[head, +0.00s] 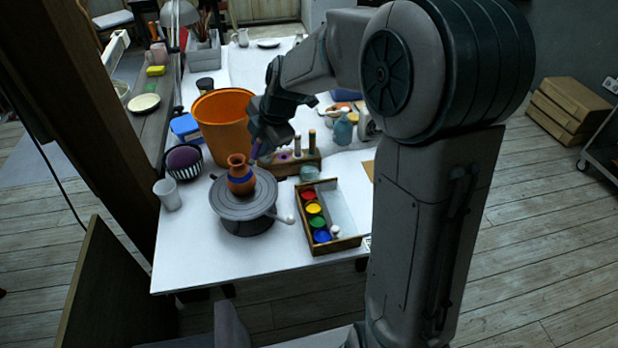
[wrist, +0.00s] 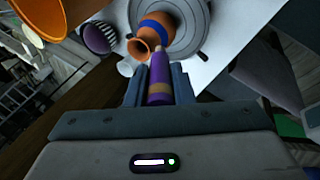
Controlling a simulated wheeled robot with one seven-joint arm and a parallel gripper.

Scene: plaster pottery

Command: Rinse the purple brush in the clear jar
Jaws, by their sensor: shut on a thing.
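My gripper (head: 257,152) is shut on the purple brush (wrist: 160,66), which also shows in the head view (head: 255,149). In the wrist view the brush lies between the two fingers (wrist: 159,92), with an orange-tan band near them. It points toward an orange pot with a blue band (head: 240,178) on a grey turntable (head: 243,222). A pale, translucent cup (head: 168,194) stands left of the turntable. A greenish see-through vessel (head: 309,174) stands behind the paint box. I cannot tell which is the clear jar. The brush is apart from both.
A wooden rack (head: 308,164) with upright handles stands behind the turntable. An open paint box (head: 333,242) lies to its right. A large orange bucket (head: 222,120) and a dark basket with a purple ball (head: 184,161) stand at left. The front tabletop is clear.

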